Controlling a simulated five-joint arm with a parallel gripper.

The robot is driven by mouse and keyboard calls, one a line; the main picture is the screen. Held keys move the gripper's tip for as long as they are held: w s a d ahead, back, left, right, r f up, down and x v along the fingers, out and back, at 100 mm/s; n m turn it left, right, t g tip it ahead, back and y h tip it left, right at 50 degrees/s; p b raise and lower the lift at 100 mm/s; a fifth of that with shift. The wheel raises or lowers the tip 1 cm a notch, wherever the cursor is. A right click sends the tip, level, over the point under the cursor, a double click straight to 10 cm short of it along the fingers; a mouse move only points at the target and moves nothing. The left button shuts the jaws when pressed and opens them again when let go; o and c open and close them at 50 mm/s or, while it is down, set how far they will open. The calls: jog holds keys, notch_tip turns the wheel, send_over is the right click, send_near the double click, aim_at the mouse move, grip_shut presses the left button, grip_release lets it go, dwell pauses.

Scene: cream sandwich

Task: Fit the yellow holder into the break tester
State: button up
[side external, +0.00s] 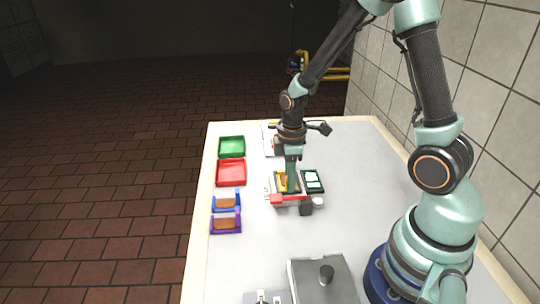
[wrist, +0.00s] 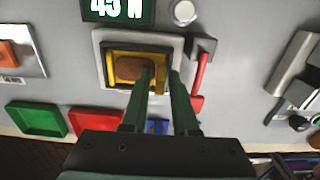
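The yellow holder (wrist: 107,70) carries a brown biscuit (wrist: 130,68). In the wrist view it lies inside the pale square frame of the break tester (wrist: 99,45); whether it is fully seated is hard to tell. My gripper (wrist: 163,74) points down over the holder's right part. Its two green fingers are apart, with a gap between them; the left tip overlaps the biscuit's edge and the right tip is near the frame's right side. No firm grip on the holder is visible. In the side view the yellow holder (side external: 281,183) is partly hidden by my gripper (side external: 291,189).
A red lever (wrist: 201,75) stands right of the frame. A display reading 45 N (wrist: 118,10) and a round white button (wrist: 184,11) are nearby. Green (side external: 231,147) and red trays (side external: 230,172) and blue (side external: 225,203) and purple holders (side external: 225,224) line the table's left edge.

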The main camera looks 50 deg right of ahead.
jog(key=shift+o, duration=0.2)
notch_tip(320, 180, up, 11)
jog(key=s+a+r+m+t, duration=0.5)
jog(key=a+r+m, duration=0.1)
jog(key=r+m, duration=0.3)
jog(key=shift+s+r+t, duration=0.3)
jog(key=shift+s, duration=0.05)
dwell(1.5)
